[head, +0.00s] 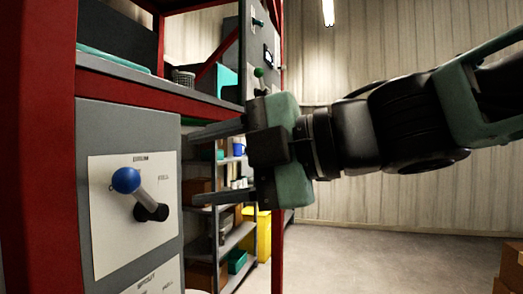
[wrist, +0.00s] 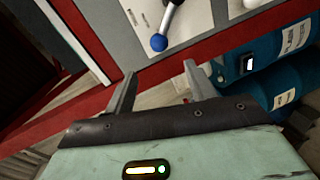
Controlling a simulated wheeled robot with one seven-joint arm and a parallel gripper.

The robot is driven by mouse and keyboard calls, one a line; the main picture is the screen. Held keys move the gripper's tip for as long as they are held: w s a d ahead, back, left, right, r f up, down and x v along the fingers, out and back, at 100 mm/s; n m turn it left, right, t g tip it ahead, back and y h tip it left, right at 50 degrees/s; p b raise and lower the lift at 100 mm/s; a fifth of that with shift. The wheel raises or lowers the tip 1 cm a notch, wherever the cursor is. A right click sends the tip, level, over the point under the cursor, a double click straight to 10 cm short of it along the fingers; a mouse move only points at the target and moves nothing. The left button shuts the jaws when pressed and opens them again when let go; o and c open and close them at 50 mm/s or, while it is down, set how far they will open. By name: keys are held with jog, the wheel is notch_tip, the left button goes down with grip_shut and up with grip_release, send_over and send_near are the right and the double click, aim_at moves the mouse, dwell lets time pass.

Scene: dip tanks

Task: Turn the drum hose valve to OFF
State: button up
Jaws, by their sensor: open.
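A lever with a blue ball knob (head: 126,180) is mounted on a white plate (head: 112,235) on a grey panel at the left. Its arm slants from a dark pivot at lower right up to the knob at upper left. The plate's lettering is too blurred to read, so I cannot tell for sure that this is the drum hose valve. The blue knob also shows in the wrist view (wrist: 159,42), beyond the fingertips. My gripper (head: 194,168) is open and empty, to the right of the lever in the head view, its fingers pointing left and apart from the knob.
A smaller green-knobbed lever (head: 259,73) sits on a panel higher up. Red frame posts (head: 40,150) stand at the left. Blue drums (wrist: 285,60) show at right in the wrist view.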

jog(key=p+v, duration=0.6)
jog(key=p, duration=0.2)
jog(key=shift+p, duration=0.3)
